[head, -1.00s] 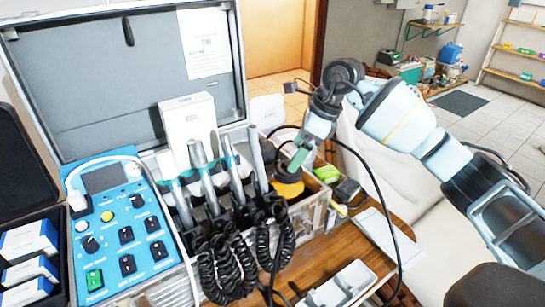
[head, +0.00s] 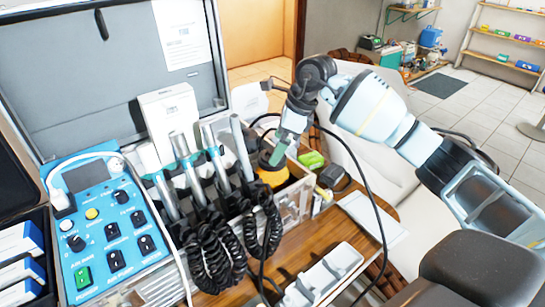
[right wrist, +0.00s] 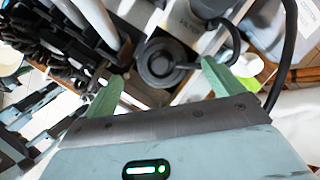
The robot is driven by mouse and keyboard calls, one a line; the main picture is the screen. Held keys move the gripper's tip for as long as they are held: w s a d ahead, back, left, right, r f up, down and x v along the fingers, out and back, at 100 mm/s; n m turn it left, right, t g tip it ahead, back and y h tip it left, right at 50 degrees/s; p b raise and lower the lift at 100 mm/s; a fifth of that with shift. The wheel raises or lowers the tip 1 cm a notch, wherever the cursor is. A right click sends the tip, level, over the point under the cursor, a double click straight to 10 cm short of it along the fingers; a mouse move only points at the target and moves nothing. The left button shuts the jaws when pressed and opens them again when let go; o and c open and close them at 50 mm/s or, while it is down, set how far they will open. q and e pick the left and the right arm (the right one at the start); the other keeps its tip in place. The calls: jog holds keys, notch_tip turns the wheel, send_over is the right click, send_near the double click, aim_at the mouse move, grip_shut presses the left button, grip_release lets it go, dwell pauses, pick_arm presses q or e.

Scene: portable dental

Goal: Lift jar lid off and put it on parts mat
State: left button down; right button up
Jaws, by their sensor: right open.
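An amber jar (head: 273,176) with a dark lid stands at the right end of the instrument case. In the right wrist view the round black lid (right wrist: 160,62) shows from above. My right gripper (head: 278,156) comes down over the jar from the upper right. In the right wrist view its green fingers (right wrist: 160,84) are open, one on each side of the lid. I cannot tell whether they touch it. A flat pale sheet (head: 372,218) on the wooden table may be the parts mat. My left gripper is not in view.
Handpieces (head: 190,168) with coiled black cords stand left of the jar. A green item (head: 311,159) and a dark block lie close to its right. A white tray (head: 325,275) sits at the front. A black cable loops beside the pale sheet.

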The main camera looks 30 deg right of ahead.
jog(key=x, duration=0.2)
jog(key=shift+f, duration=0.35)
jog(key=shift+w+a+f, duration=0.15)
jog(key=shift+w+f, duration=0.05)
jog(key=shift+f, duration=0.25)
jog(key=shift+c, duration=0.4)
jog(key=c, duration=1)
jog(key=shift+o, duration=0.2)
jog(key=shift+r, duration=0.2)
